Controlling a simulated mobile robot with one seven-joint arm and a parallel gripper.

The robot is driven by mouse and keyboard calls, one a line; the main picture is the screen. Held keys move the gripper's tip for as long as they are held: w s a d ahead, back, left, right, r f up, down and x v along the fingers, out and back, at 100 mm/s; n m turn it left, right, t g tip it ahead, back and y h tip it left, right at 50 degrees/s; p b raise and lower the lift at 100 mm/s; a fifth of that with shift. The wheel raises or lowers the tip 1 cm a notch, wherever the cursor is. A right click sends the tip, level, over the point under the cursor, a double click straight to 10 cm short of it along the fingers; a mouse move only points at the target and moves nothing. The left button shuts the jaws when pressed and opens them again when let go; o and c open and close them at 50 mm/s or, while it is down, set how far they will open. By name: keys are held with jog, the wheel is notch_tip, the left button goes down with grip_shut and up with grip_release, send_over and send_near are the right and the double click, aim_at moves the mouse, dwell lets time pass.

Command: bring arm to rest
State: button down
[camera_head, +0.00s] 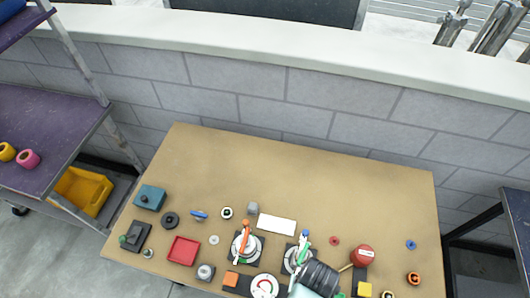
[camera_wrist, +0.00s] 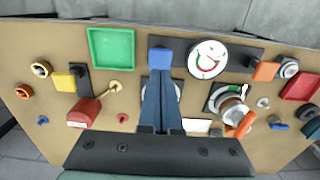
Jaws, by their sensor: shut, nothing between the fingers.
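My gripper (camera_wrist: 161,84) shows in the wrist view with its two dark blue fingers together and nothing between them. It is over the work board (camera_wrist: 130,110), and its tips appear in front of a blue block (camera_wrist: 160,58) on a black plate. I cannot tell the gap between the tips and the board. In the head view a dark, ribbed part of my arm shows at the bottom centre, over the near part of the board (camera_head: 330,185). The fingers cannot be made out there.
The board's far part is bare. A pale ledge (camera_head: 250,30) runs behind; a purple-shelved rack (camera_head: 60,120) stands left, with a yellow bin (camera_head: 82,190).

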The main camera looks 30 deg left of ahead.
notch_tip(320, 180, up, 2)
jog(key=shift+r+p, duration=0.15)
jog(key=shift+p, duration=0.7)
